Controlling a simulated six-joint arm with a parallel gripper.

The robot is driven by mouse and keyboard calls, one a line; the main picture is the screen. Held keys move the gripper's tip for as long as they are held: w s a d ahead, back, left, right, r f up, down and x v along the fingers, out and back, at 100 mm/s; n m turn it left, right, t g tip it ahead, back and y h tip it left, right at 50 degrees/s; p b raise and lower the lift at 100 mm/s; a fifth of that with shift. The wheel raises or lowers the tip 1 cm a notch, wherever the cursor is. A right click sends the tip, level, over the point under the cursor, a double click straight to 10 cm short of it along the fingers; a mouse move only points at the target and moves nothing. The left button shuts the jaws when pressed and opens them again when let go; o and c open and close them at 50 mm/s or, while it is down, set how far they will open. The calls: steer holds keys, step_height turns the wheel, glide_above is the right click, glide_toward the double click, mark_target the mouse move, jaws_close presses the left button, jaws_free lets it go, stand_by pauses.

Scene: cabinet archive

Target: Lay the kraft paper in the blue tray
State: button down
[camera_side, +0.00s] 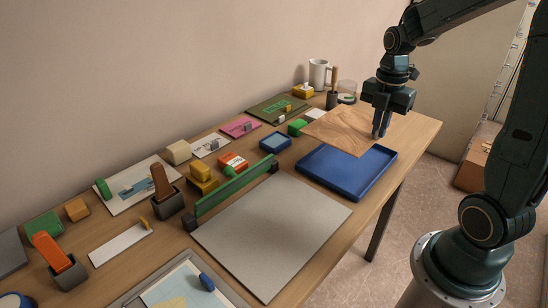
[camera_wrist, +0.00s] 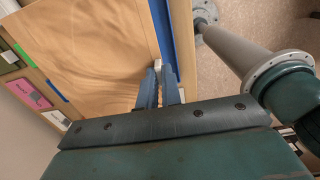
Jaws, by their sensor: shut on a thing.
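The kraft paper (camera_side: 342,127) is a flat brown sheet with a wavy, wood-like pattern. My gripper (camera_side: 378,136) is shut on it near one edge, with the fingers pointing down. The sheet covers the far part of the blue tray (camera_side: 343,178); its exact height above the tray is hard to tell. The tray's near part is bare and looks empty. In the wrist view the paper (camera_wrist: 85,50) fills the upper left, and my gripper (camera_wrist: 159,72) is at its right edge, by a small whitish piece. A blue strip of the tray (camera_wrist: 183,45) shows beside it.
A large grey board (camera_side: 270,230) lies left of the tray. A small blue dish (camera_side: 275,141), green block (camera_side: 297,127), mug (camera_side: 319,73) and dark holder (camera_side: 332,99) stand near the sheet. The table's front edge runs close along the tray.

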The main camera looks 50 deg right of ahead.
steer(key=shift+s+d+f, duration=0.15)
steer(key=shift+d+f, duration=0.1)
steer(key=shift+f, duration=0.6)
steer(key=shift+s+d+f, duration=0.2)
steer(key=shift+d+f, duration=0.1)
steer(key=shift+f, duration=0.55)
steer(key=shift+s+d+f, duration=0.15)
steer(key=shift+d+f, duration=0.1)
steer(key=shift+f, duration=0.6)
steer(key=shift+f, duration=0.1)
steer(key=shift+f, duration=2.85)
steer(key=shift+f, duration=0.45)
steer(key=c, duration=1.5)
jaws_free()
steer(key=shift+s, duration=0.1)
